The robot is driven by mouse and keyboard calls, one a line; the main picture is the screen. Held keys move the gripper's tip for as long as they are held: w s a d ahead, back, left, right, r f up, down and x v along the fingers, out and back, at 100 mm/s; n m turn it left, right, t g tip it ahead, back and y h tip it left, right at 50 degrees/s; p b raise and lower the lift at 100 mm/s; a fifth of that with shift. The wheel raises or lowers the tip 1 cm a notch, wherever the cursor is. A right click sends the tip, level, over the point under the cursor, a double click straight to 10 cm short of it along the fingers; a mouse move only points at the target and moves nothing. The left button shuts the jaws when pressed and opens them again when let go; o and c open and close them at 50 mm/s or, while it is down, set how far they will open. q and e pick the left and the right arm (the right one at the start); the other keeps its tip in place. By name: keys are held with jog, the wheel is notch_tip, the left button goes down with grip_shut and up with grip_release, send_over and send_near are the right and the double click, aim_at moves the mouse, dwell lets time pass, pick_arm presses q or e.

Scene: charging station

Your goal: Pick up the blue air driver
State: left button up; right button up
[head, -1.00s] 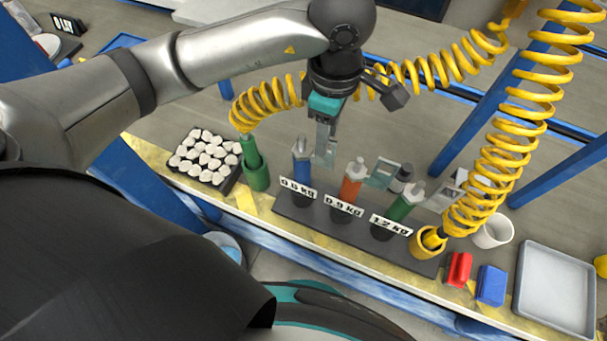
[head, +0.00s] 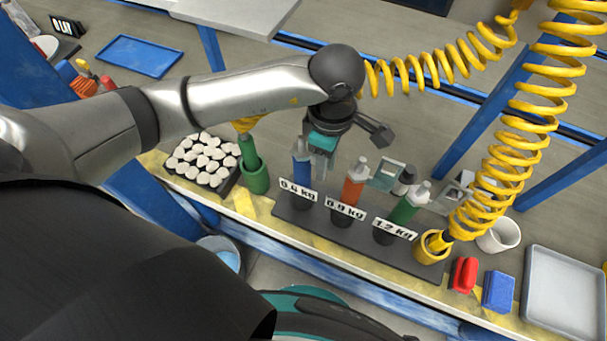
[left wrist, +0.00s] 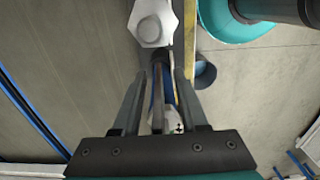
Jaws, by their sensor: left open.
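The blue air driver (head: 302,168) stands upright in the black rack (head: 347,229), in the leftmost slot, behind the sign "0.4 kg". My left gripper (head: 321,165) points down just to the right of and behind its upper part, and the two overlap closely in the head view. In the left wrist view my left gripper (left wrist: 159,85) is open, with a blue strip of the driver (left wrist: 168,88) showing between the fingers. Contact cannot be told. My right gripper is in neither view.
An orange driver (head: 353,184) and a green driver (head: 408,206) stand in the same rack to the right. A green holder (head: 257,180) and a box of white pieces (head: 226,184) are to the left. Yellow coiled hoses (head: 493,150) hang at the right.

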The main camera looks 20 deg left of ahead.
pick_arm(q)
jog(key=shift+c, duration=0.4)
grip_shut()
jog(key=shift+r, duration=0.1)
dwell(0.8)
